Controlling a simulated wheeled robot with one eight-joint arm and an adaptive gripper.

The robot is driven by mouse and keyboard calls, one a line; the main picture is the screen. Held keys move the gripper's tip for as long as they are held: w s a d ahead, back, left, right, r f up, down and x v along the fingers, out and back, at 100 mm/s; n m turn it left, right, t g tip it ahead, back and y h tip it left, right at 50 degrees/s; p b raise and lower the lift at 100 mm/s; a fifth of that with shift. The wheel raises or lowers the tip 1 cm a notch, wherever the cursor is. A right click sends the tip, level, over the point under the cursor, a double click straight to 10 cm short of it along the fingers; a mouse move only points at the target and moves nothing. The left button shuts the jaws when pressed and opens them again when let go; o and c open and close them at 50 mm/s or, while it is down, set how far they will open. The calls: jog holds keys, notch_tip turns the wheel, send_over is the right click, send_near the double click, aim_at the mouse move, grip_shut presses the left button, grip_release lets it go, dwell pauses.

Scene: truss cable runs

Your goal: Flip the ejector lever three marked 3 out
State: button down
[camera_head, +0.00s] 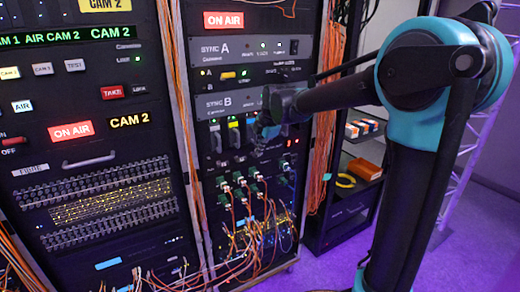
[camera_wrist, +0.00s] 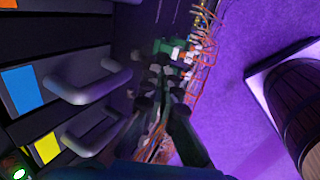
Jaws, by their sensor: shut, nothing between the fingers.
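The row of modules with handles and levers sits below the SYNC B panel (camera_head: 228,102) in the middle rack. One module there has a yellow and green label (camera_head: 234,122). I cannot read any number, so I cannot tell which lever is marked 3. My gripper (camera_head: 264,132) is in front of the right part of this row and hides some of it. In the wrist view my gripper's dark fingers (camera_wrist: 163,106) are shut and empty. To their left are a grey handle (camera_wrist: 92,88) beside a blue label (camera_wrist: 22,88) and another handle beside a yellow label (camera_wrist: 42,148).
Green connectors with orange cables (camera_head: 240,185) hang below the modules. They also show beyond my fingers in the wrist view (camera_wrist: 178,50). Orange cable bundles (camera_head: 328,100) run down the rack's right side. A shelf with an orange box (camera_head: 365,168) stands right.

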jog(key=shift+s+d+f+t+y, duration=0.25)
jog(key=shift+s+f+t+y, duration=0.1)
jog(key=shift+f+t+y, duration=0.25)
dwell(0.3)
jog(key=f+t, duration=0.1)
jog(key=f+t+y, duration=0.2)
jog(key=shift+s+d+t, duration=0.25)
jog(key=shift+s+t, duration=0.15)
jog(key=shift+r, duration=0.15)
jog(key=shift+r, duration=0.7)
jog(key=shift+s, duration=0.1)
